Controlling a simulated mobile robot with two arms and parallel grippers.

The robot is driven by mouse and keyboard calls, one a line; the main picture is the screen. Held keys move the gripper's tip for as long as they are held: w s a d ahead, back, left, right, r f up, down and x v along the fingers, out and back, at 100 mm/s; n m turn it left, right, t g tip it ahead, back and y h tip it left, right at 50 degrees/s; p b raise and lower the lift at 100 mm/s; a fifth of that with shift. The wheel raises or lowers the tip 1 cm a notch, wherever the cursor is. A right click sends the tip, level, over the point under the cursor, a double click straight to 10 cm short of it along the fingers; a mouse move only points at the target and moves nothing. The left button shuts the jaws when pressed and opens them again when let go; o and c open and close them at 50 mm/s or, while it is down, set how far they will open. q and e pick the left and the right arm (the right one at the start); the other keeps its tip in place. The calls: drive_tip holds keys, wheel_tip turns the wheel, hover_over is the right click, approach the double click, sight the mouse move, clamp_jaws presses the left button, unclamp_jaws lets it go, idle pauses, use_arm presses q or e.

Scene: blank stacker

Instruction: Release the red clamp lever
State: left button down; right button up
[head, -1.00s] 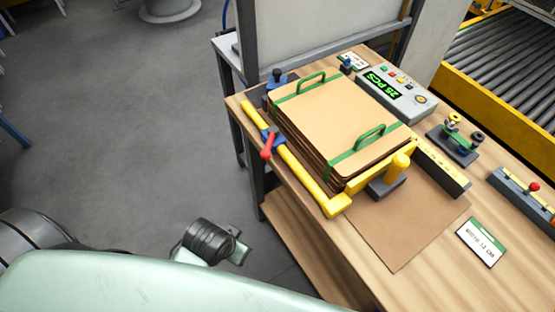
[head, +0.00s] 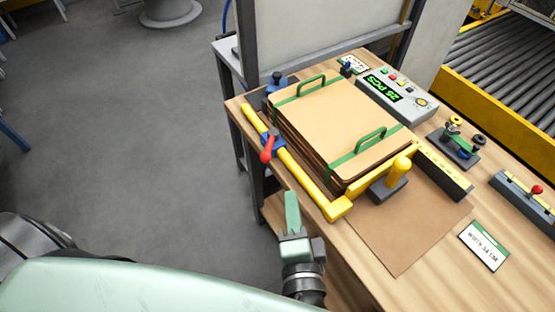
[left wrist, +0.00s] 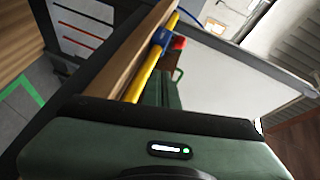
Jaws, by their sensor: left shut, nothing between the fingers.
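The red clamp lever (head: 268,147) sits on a blue clamp (head: 274,140) on the yellow bar (head: 296,171) along the bench's left edge. The lever also shows in the left wrist view (left wrist: 179,43), beside the blue clamp (left wrist: 160,38) there. A stack of brown board blanks (head: 338,127) with green handles lies right of the bar. My left gripper (head: 292,199) is shut and empty. In the head view it appears below the lever, apart from it, near the bench's left edge. My right gripper is in neither view.
On the wooden bench (head: 372,292) stand a yellow post (head: 400,168), a counter box (head: 397,94) reading 25 PCS, and a second red-knobbed fixture (head: 537,192). A label card (head: 484,245) lies at the right. The floor left of the bench is open.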

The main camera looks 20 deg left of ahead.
sight(270, 145)
use_arm(q)
drive_tip(key=shift+s+d+r+m+t, duration=0.15)
drive_tip(key=shift+d+r+t, duration=0.15)
drive_tip(key=shift+d+r, duration=0.2)
drive_tip(key=shift+s+d+r+m+t, duration=0.15)
drive_tip(key=shift+d+r+t, duration=0.2)
drive_tip(key=shift+r, duration=0.2)
drive_tip(key=shift+w, duration=0.1)
drive_tip(key=p+x, duration=0.2)
drive_tip(key=x, duration=0.8)
drive_tip(key=shift+r, duration=0.1)
drive_tip(key=shift+s+a+f+p, duration=0.1)
drive_tip(key=shift+a+f, duration=0.1)
drive_tip(key=shift+a, duration=0.45)
drive_tip(key=shift+s+a+f+p, duration=0.1)
drive_tip(key=shift+a+f+p, duration=0.1)
drive_tip(key=shift+a, duration=0.45)
drive_tip(key=shift+s+a+f+p, duration=0.1)
drive_tip(key=shift+a+f, duration=0.05)
drive_tip(key=shift+a, duration=0.45)
drive_tip(key=shift+a+h, duration=0.1)
drive_tip(key=shift+h, duration=0.2)
